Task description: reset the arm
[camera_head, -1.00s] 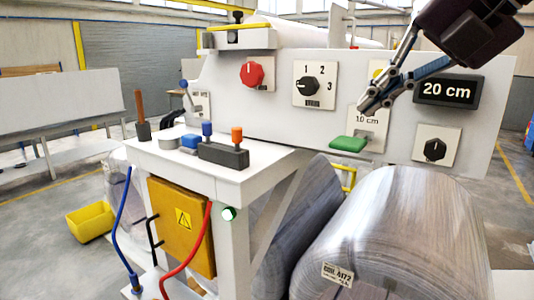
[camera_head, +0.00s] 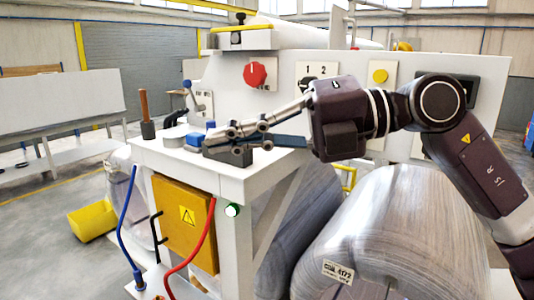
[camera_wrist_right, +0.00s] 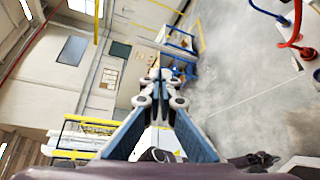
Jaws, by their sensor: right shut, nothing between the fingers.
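My right arm comes in from the right in the head view. Its gripper (camera_head: 212,147) points left, with its fingertips in front of the small white side table (camera_head: 258,175) and partly hiding the dark block on it. In the right wrist view the gripper's fingers (camera_wrist_right: 160,82) are together with nothing between them. I cannot tell from the head view how far the fingertips are from the block. My left gripper does not show.
The white machine panel carries a red knob (camera_head: 255,74), a dark selector knob (camera_head: 306,83) and a yellow button (camera_head: 380,76). A wrapped coil (camera_head: 385,235) stands below my arm. A yellow electrical box (camera_head: 186,218) and a yellow bin (camera_head: 92,222) are at the left.

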